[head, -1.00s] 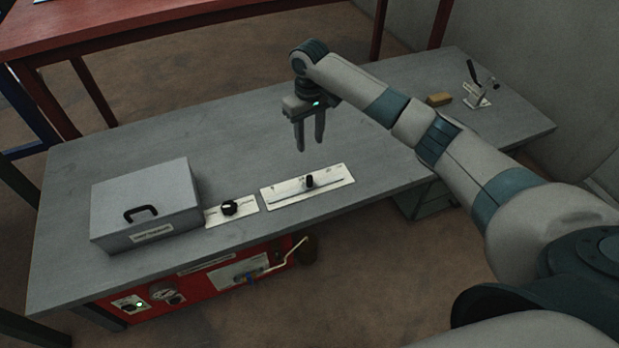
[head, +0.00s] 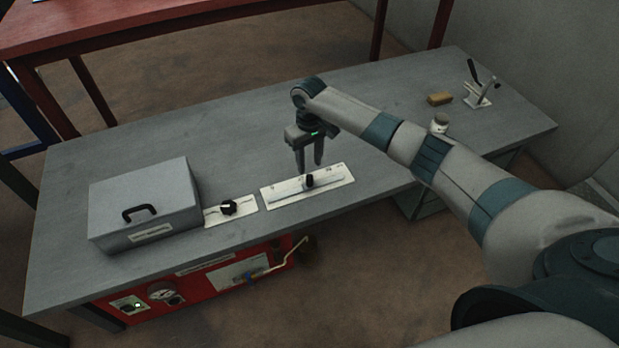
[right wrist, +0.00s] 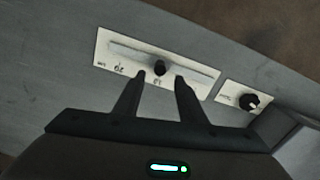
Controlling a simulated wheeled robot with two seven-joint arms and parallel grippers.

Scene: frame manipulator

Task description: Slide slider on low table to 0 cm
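The slider is a black knob (head: 309,181) on a white scale plate (head: 335,176) with a long slot, lying on the grey low table (head: 240,120). The knob stands near the middle of the slot. It also shows in the right wrist view (right wrist: 160,68), with printed numbers beside the slot, too small to read surely. My right gripper (head: 310,170) points down just behind the knob in the head view. In the right wrist view its fingers (right wrist: 161,76) are apart, with the knob seen between and just beyond the tips. Contact is not visible. My left gripper is out of view.
A white plate with a black rotary knob (head: 228,207) and a grey box with a black handle (head: 145,205) are left of the slider. A jar (head: 439,123), a tan block (head: 440,99) and a lever stand (head: 478,92) are at the right. The table behind is clear.

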